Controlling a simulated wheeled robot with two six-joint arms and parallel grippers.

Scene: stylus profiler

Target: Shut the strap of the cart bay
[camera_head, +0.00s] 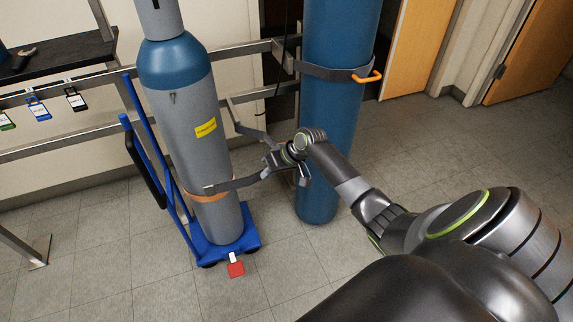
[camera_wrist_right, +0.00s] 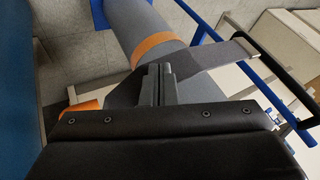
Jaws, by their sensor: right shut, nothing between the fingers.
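The grey gas cylinder (camera_head: 190,115) with a blue shoulder stands on a blue cart (camera_head: 225,248). A grey strap (camera_head: 236,183) runs across the front of its lower part towards my right gripper (camera_head: 272,160). In the right wrist view the strap (camera_wrist_right: 205,57) passes behind the fingertips (camera_wrist_right: 158,80), and its pale end shows at the upper right. An orange piece (camera_wrist_right: 82,108) shows at the left, partly hidden by my gripper. My right gripper is shut and empty, close to the strap; I cannot tell whether they touch. My left gripper is out of view.
An orange band (camera_head: 208,197) circles the grey cylinder low down. A blue cylinder (camera_head: 335,130) stands to the right, held by a grey strap with an orange handle (camera_head: 367,77). A metal rail (camera_head: 233,55) runs behind. A red tag (camera_head: 236,269) hangs at the cart's front. Floor in front is clear.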

